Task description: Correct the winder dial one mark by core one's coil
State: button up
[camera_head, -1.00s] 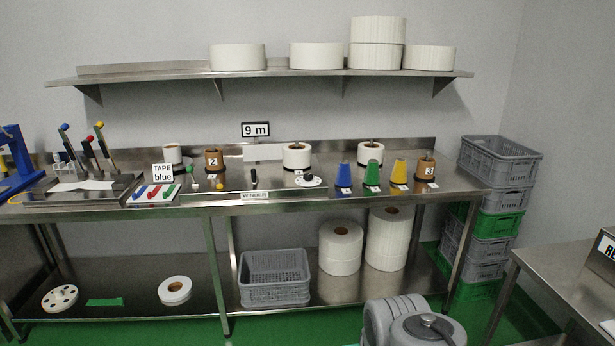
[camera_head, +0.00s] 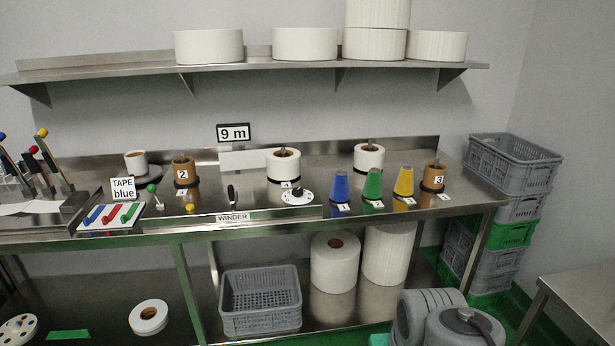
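The winder dial (camera_head: 297,197) is a white disc with a black knob, lying on the steel bench right of the WINDER label (camera_head: 232,217). A white coil on a core (camera_head: 284,165) stands just behind it; a small tag at its foot is too small to read. A brown core marked 2 (camera_head: 183,171) stands to the left, and a brown core marked 3 (camera_head: 433,177) at the right end. A second white coil (camera_head: 369,157) stands between them. A "9 m" sign (camera_head: 234,132) is at the back. The dial's pointer mark is too small to read. My gripper is not in view.
Grey crates (camera_head: 513,162) are stacked at the right. A second steel table (camera_head: 588,290) juts in at the lower right.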

aim_at(297, 192)
jog(key=u, duration=0.2)
jog(key=i, duration=0.85)
jog(key=u, duration=1.35)
jog(key=i, duration=1.15)
jog(key=u, duration=0.25)
